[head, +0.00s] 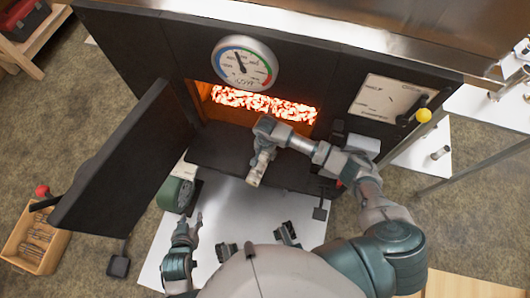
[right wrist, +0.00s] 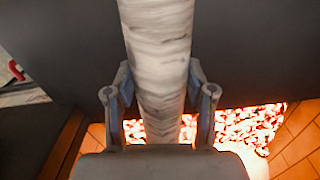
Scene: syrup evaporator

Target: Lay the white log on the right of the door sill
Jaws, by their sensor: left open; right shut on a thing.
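The white log (head: 257,168), a pale birch-like piece, is gripped by my right gripper (head: 265,147) over the dark door sill (head: 215,152) in front of the firebox opening. In the right wrist view the log (right wrist: 160,45) lies between the two fingers of my right gripper (right wrist: 160,100), which are shut on it. Whether the log touches the sill cannot be told. My right arm hides part of the sill's right side. My left gripper (head: 187,232) is open and empty, low at the left, apart from the log.
Glowing embers (head: 262,105) fill the firebox behind the sill. The black door (head: 120,160) stands open at the left. A round gauge (head: 244,63) hangs above the opening. A wooden crate (head: 36,237) sits at far left.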

